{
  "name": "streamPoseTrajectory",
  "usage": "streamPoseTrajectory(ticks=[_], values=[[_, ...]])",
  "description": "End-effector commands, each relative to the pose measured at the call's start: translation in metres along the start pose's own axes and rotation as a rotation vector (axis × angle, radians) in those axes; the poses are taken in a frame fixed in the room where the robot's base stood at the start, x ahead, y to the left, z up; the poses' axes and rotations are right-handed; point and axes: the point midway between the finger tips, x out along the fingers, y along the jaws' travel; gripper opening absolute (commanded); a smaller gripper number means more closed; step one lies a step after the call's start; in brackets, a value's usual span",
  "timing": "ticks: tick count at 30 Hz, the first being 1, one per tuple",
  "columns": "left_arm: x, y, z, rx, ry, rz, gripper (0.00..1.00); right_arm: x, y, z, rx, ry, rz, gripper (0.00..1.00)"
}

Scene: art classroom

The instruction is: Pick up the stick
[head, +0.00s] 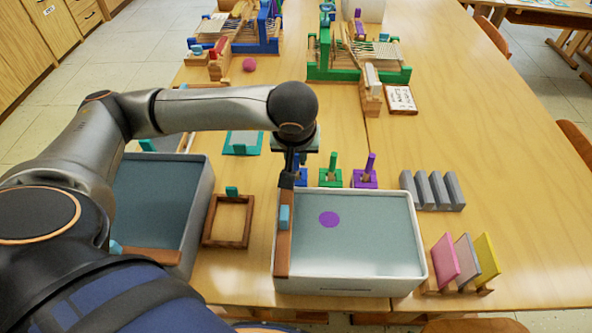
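A brown wooden stick (282,262) with a light-blue block on it lies along the left rim of the right-hand white tray (420,255). A similar brown stick (152,256) lies across the near end of the left-hand tray (203,205), partly hidden by my arm. My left gripper (288,181) points down at the far end of the stick on the right-hand tray. Its fingers are small and dark, so I cannot tell whether they are open or touch the stick. My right gripper is not in view.
The right-hand tray holds grey-blue liquid or sheet with a purple disc (329,219). A wooden frame (229,220) lies between the trays. Green (331,176) and purple (365,176) stamps stand behind. Grey blocks (432,190) and coloured panels (463,262) are at right. The right table side is clear.

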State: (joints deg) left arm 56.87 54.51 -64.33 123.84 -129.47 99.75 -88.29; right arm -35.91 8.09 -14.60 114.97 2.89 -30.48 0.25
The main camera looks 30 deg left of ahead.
Motion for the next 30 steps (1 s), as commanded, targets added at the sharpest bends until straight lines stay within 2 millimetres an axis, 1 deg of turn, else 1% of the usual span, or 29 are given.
streamPoseTrajectory(ticks=[1, 4, 5, 22, 26, 30], values=[[0.0, 0.0, 0.0, 0.0, 0.0, 0.0, 0.12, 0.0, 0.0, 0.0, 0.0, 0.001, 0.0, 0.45], [0.0, 0.0, 0.0, 0.0, 0.0, 0.0, 0.01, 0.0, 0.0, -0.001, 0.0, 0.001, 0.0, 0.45], [0.0, 0.0, 0.0, 0.0, 0.0, 0.0, 0.0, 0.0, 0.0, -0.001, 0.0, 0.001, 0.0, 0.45], [-0.002, 0.0, -0.001, 0.0, 0.001, 0.001, 0.0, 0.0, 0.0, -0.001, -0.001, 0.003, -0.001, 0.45], [-0.014, 0.001, -0.007, -0.001, 0.003, 0.004, 0.0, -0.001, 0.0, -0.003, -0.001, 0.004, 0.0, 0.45], [-0.04, 0.001, -0.018, -0.002, 0.005, 0.004, 0.0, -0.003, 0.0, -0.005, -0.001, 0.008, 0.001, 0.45]])
